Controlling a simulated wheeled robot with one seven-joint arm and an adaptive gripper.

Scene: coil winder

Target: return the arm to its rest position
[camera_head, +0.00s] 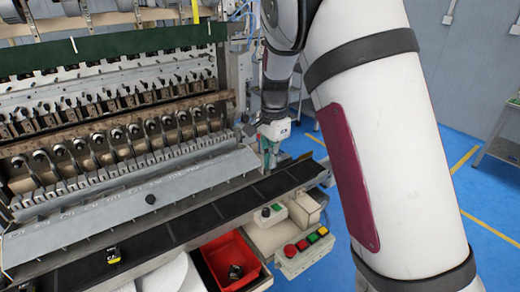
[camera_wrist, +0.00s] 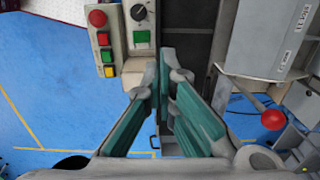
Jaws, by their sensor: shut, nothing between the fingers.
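My arm fills the right half of the head view, a large white link with dark bands and a maroon panel. It reaches forward and down past the right end of the coil winder (camera_head: 120,140). My gripper (camera_head: 269,160) hangs small and pointing down above the machine's dark front rail (camera_head: 225,208). In the wrist view my gripper (camera_wrist: 167,75) shows its teal-padded fingers drawn together at the tips, with nothing seen between them. The gripper is partly blurred by distance in the head view. Fingertip contact with the rail cannot be told.
A control box with a red knob and coloured buttons (camera_head: 303,246) sits at the front right, also in the wrist view (camera_wrist: 105,50). A red bin (camera_head: 231,262) holds a dark part. A red ball knob (camera_wrist: 273,119) juts out nearby. Blue floor (camera_head: 490,222) lies open at right.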

